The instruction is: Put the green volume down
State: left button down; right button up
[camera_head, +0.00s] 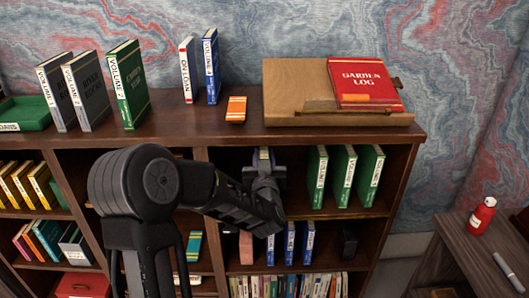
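A green volume (128,85) with a white spine label reading "VOLUME" stands upright on the shelf top, right of two grey volumes. Three more green books stand upright in the upper right compartment: one on the left (318,177), one in the middle (343,177) and one on the right (370,177). My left arm comes in from the lower left, and its gripper (265,170) is at the left part of that compartment. A small pale yellowish patch shows at the gripper's far end; I cannot tell what it belongs to. The fingers are too hidden to read. My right gripper is out of view.
Grey volumes (87,90), a white "ON LOAN" book (188,70), a blue book (211,66), an orange item (236,109) and a wooden stand (290,90) with a red "GARDEN LOG" (366,83) occupy the shelf top. Blue books (289,243) stand below. A red bottle (481,216) is at right.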

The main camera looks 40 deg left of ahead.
pick_arm(q)
jog(key=x, duration=0.6)
jog(key=shift+w+a+p, duration=0.15)
jog(key=shift+p, duration=0.25)
jog(key=shift+r, duration=0.1)
notch_tip(320, 180, down, 3)
jog(key=shift+f, duration=0.35)
jog(key=c, duration=1.2)
grip_release()
jog(key=shift+f, duration=0.1)
jog(key=shift+o, duration=0.2)
